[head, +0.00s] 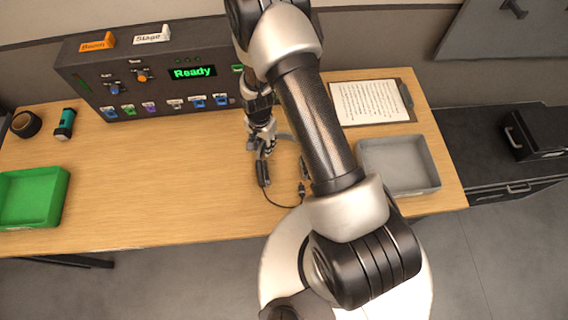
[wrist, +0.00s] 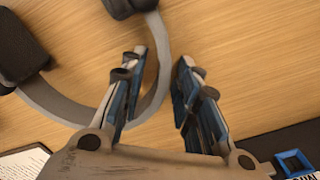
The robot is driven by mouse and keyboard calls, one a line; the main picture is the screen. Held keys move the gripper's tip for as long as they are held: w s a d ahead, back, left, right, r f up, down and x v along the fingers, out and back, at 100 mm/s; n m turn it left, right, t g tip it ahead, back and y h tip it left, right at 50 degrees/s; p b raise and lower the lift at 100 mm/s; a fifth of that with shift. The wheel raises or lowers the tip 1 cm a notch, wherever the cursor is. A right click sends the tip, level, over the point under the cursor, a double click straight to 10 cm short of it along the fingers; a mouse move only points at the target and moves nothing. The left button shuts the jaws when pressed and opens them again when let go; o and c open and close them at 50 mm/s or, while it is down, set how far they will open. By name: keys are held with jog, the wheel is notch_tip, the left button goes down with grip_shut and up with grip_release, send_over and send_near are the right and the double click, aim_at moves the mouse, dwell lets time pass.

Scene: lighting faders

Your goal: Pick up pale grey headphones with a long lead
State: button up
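The pale grey headphones (head: 263,174) lie on the wooden table in the head view, partly hidden behind my arm. Their dark thin lead (head: 278,204) loops towards the table's front edge. In the wrist view the grey headband (wrist: 163,75) curves below my fingers, with dark ear cups (wrist: 22,52) at the left and top. My gripper (wrist: 162,58) is open, its two blue-and-black fingers apart. One side of the band shows in the gap between them. I cannot tell whether the fingers touch it. In the head view my gripper (head: 264,145) is low over the headphones.
A black control box (head: 150,88) with faders and a "Ready" display stands behind on the left. A grey tray (head: 432,178) and a clipboard (head: 412,108) are to the right. A green tray (head: 58,203), a teal cylinder (head: 66,124) and a dark ring (head: 26,124) are far left.

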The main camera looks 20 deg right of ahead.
grip_shut()
jog(key=shift+r, duration=0.1)
dwell(0.5)
notch_tip(320, 180, up, 20)
jog(key=p, duration=0.3)
